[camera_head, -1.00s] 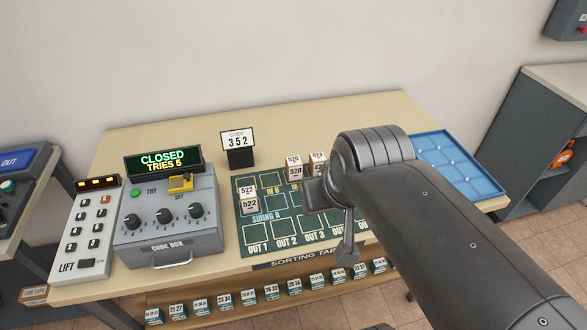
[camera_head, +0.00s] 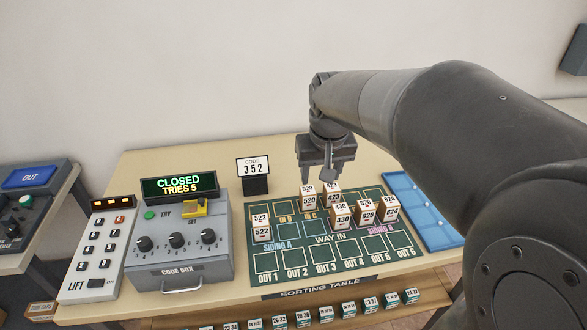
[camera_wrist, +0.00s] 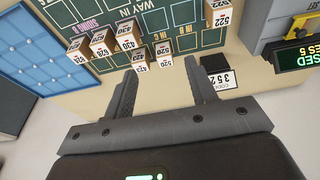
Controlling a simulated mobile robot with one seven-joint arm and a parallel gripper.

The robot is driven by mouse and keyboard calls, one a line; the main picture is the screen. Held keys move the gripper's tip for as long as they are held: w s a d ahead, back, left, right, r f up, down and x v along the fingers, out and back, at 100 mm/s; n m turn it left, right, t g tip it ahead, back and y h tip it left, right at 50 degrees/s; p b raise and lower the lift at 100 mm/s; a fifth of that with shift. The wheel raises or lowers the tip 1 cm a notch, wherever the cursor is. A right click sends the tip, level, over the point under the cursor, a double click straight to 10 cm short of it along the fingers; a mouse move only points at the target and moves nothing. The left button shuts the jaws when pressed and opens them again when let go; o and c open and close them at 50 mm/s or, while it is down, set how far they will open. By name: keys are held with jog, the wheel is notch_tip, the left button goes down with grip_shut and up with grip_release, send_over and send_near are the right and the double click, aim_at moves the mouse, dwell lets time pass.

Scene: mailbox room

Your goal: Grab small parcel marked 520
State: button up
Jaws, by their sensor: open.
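The small parcel marked 520 (camera_head: 308,200) is a white-topped brown box standing on the back row of the green sorting mat (camera_head: 294,264). It also shows in the wrist view (camera_wrist: 165,67), just beyond the space between my fingers. My gripper (camera_head: 326,180) is open and empty, above and behind the parcels at the back of the mat. The parcel marked 423 (camera_head: 333,196) stands close to the right of 520. In the wrist view my gripper (camera_wrist: 161,85) has a finger on each side of the 520 and 423 parcels' direction. I cannot tell the exact height gap.
Parcels 430 (camera_head: 342,217), 628 (camera_head: 366,213) and 624 (camera_head: 389,209) stand to the right, and 522 (camera_head: 261,231) to the left. The code sign 352 (camera_head: 253,175) stands behind. A code box (camera_head: 178,250) is at left, a blue tray (camera_head: 425,210) at right.

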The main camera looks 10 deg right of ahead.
jog(key=w+f+g, duration=0.2)
jog(key=w+f, duration=0.4)
jog(key=w, duration=0.3)
send_near(307, 198)
jog(key=w, duration=0.1)
jog(key=w+d+f, duration=0.1)
jog(key=w, duration=0.1)
jog(key=shift+f+g, duration=0.15)
jog(key=shift+g, duration=0.25)
notch_tip(307, 198, down, 11)
jog(key=shift+a, duration=0.15)
jog(key=c, duration=0.8)
